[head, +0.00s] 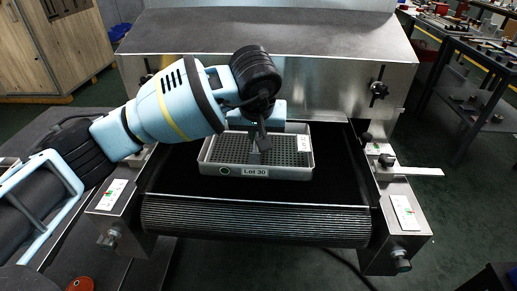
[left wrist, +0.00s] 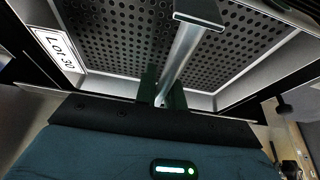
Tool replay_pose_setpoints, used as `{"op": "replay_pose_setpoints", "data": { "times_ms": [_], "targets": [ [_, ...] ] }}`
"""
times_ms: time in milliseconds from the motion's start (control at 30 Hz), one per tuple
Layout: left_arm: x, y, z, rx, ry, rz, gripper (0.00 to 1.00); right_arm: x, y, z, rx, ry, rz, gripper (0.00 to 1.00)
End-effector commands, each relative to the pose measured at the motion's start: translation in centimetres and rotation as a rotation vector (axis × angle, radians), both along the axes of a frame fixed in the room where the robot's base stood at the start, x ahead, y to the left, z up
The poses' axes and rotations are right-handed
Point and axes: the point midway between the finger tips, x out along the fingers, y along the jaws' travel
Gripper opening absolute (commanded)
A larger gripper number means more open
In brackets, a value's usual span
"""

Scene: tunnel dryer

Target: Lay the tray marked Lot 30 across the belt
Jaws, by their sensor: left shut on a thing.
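The grey tray (head: 300,174) with a perforated floor carries a "Lot 30" label on its front wall. In the head view it is over the black belt (head: 175,182), long side across it; I cannot tell whether it touches the belt. My left gripper (head: 259,146) reaches down into the tray and is shut on its upright grey handle. The left wrist view shows the fingers (left wrist: 162,98) at the handle, the tray floor (left wrist: 110,40) and the Lot 30 label (left wrist: 58,50). My right gripper is not in view.
The dryer's steel hood (head: 330,75) stands just behind the tray. Side rails with labelled plates (head: 404,211) and knobs flank the belt. A metal strip (head: 418,171) sticks out at the right. The belt in front of the tray is bare. A dark shelf table (head: 465,90) stands farther right.

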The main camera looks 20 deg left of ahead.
Motion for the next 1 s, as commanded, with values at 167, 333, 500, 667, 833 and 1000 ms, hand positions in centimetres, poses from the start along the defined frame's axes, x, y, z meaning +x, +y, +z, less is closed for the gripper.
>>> {"op": "replay_pose_setpoints", "data": {
  "times_ms": [167, 333, 500, 667, 833, 1000],
  "targets": [
    [0.1, 0.0, -0.6, -0.003, -0.008, 0.002, 0.0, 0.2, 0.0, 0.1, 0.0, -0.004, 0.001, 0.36],
    [0.1, 0.0, -0.9, -0.003, -0.007, 0.002, 0.0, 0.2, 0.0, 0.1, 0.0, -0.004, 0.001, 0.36],
    [0.0, 0.0, -2.9, -0.002, -0.004, 0.002, 0.0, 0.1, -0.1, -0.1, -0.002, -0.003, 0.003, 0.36],
    [0.6, 0.1, -4.5, -0.004, -0.006, 0.002, 0.0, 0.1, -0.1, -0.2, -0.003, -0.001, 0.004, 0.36],
    [0.8, 0.2, -4.5, -0.004, -0.008, 0.0, 0.0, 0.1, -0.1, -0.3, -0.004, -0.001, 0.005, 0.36],
    [0.8, 0.2, -4.7, -0.004, -0.007, 0.0, 0.0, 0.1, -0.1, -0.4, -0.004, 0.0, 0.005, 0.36]
  ]
}}
